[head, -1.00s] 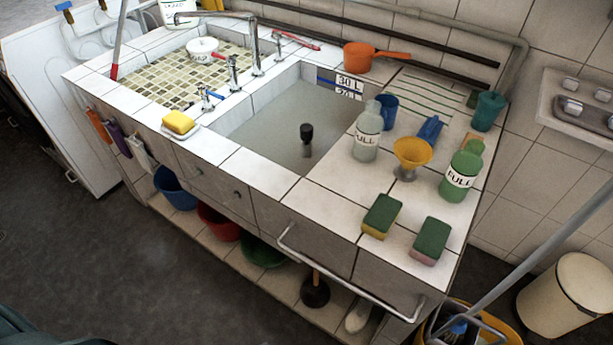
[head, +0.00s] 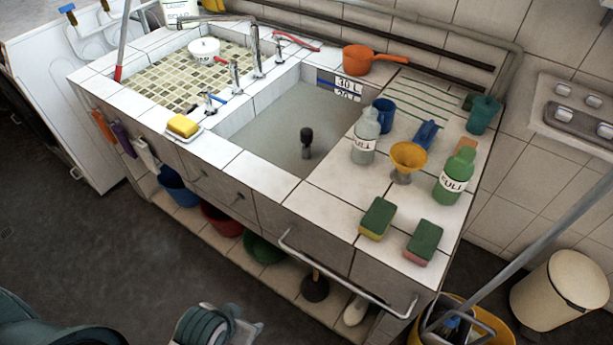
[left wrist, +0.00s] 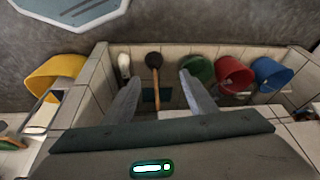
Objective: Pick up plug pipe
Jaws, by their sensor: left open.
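The plug pipe (head: 306,142) stands upright in the filled sink basin (head: 262,128), in the middle of the head view. Its dark, thicker top shows above the grey water; its lower part is hidden under the surface. My left gripper (head: 245,328) is low at the bottom edge of the head view, in front of the counter and well apart from the pipe. In the left wrist view its two fingers (left wrist: 162,98) are spread with nothing held between them. I cannot make out the pipe in that view. My right gripper is not in view.
Bottles, a yellow funnel (head: 407,160) and two sponges (head: 377,218) crowd the counter right of the basin. Taps (head: 235,75) stand left of it. A metal rail (head: 345,278) runs along the front. Buckets and a plunger (left wrist: 154,65) are on the lower shelf.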

